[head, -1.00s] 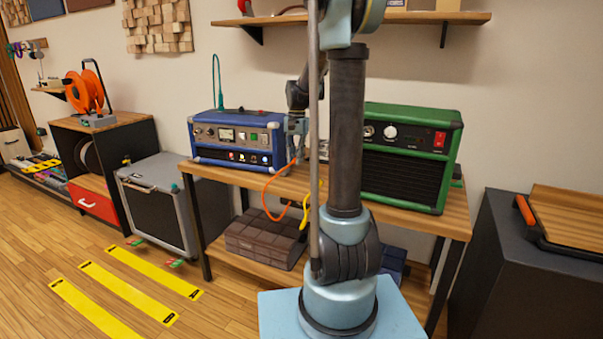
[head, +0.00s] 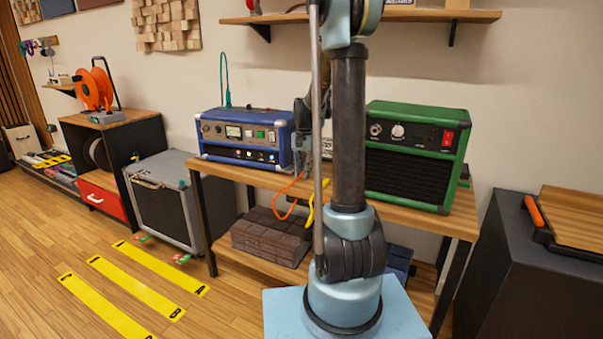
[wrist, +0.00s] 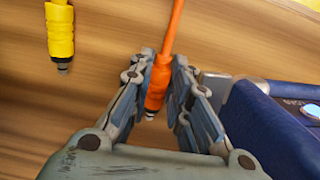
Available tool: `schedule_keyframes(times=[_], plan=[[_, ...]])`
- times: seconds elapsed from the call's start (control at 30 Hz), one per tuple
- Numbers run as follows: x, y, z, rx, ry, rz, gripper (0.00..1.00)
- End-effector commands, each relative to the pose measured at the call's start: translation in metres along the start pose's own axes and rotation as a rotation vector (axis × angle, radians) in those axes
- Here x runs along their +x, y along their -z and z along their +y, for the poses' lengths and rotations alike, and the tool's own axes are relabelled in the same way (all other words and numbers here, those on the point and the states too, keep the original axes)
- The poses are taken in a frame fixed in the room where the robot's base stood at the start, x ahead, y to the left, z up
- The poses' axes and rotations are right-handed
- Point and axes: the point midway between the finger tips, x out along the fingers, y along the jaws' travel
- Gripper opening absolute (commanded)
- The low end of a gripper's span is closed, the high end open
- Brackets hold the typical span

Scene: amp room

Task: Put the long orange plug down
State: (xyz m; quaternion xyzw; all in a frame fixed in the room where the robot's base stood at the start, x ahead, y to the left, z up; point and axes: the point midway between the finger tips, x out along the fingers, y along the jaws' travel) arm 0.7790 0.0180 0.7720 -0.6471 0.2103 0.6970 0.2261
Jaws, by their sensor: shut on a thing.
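The long orange plug (wrist: 158,82) is between the fingers of my gripper (wrist: 163,90) in the wrist view. Its metal tip points toward the palm, and its orange cable runs up out of the picture. My gripper is shut on it, over a wooden surface. In the head view my gripper is mostly hidden behind my arm, beside the blue amp (head: 243,138). The orange cable (head: 285,190) hangs below it at the table's front. A yellow plug (wrist: 60,30) is apart, at upper left in the wrist view.
The blue amp's corner (wrist: 265,125) is close to the right of my gripper. A green amp (head: 415,155) stands on the right of the wooden table (head: 225,171). A brown case (head: 270,238) lies on the lower shelf. Yellow strips (head: 135,288) mark the floor.

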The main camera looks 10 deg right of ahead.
Motion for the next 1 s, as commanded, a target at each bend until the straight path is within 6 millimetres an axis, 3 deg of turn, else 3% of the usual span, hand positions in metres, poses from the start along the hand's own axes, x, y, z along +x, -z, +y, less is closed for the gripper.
schedule_keyframes(times=[0.03,0.07,0.13,0.63,1.0], plan=[[0.001,0.000,0.000,0.000,0.000,0.000,0.00],[0.001,0.000,0.000,0.000,0.000,0.000,0.24],[0.001,0.000,0.000,0.000,0.000,0.000,0.38],[-0.007,0.000,0.000,0.000,0.000,0.000,0.38],[-0.065,0.000,0.000,0.000,0.000,0.000,0.38]])
